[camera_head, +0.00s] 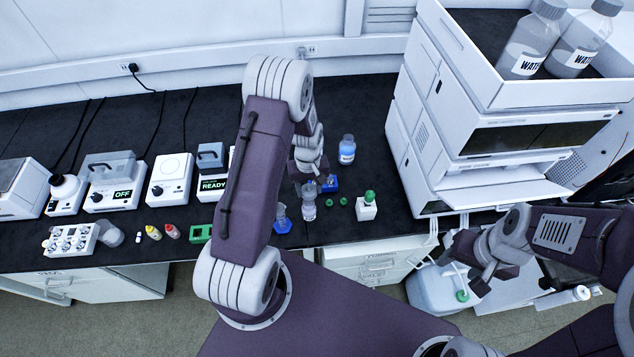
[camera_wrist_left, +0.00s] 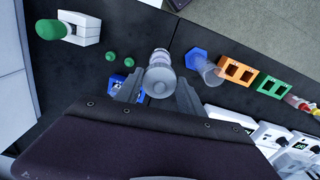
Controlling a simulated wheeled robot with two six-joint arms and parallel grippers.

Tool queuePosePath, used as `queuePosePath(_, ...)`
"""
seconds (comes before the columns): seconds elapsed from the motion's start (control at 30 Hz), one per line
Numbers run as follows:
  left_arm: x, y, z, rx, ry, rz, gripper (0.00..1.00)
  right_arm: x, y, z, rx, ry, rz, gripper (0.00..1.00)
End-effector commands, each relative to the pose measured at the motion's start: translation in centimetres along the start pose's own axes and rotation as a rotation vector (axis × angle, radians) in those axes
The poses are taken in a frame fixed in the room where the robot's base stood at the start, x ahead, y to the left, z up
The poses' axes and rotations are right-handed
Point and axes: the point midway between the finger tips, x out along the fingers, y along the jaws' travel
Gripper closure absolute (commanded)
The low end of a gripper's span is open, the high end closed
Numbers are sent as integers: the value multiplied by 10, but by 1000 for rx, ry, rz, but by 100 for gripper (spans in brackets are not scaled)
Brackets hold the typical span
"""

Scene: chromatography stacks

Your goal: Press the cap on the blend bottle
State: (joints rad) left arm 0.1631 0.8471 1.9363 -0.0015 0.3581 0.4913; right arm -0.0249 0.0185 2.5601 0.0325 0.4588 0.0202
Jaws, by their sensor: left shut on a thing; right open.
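A small clear bottle (camera_head: 309,211) with a grey cap (camera_head: 309,187) on its top stands upright near the front edge of the dark bench; I take it for the blend bottle. My left gripper (camera_head: 309,180) reaches down over it from behind. In the left wrist view its fingers (camera_wrist_left: 160,92) flank the grey cap (camera_wrist_left: 158,82), with the clear bottle (camera_wrist_left: 160,57) beyond. The gripper is shut on the cap. Whether the cap is fully seated cannot be told. My right gripper (camera_head: 480,272) is open and empty, off the bench at the lower right.
A blue block (camera_head: 330,183) sits close behind the bottle. A blue-labelled bottle (camera_head: 347,150) stands behind.

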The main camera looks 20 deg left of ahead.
Motion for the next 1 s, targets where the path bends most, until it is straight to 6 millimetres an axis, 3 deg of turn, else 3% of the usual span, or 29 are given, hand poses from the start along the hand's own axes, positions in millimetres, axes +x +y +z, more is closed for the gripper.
queuePosePath(0.03,-9,-3,-1,-24,-1,-1,98,-15,0,-2,0,0,0,47)
queuePosePath(0.07,-8,-3,-2,-35,0,0,98,-17,0,-2,0,-1,0,47)
queuePosePath(0.37,-1,-5,-4,-57,1,1,98,-14,0,-1,0,-1,0,47)
queuePosePath(1.0,60,-5,-3,-55,1,0,98,35,1,4,0,0,0,47)
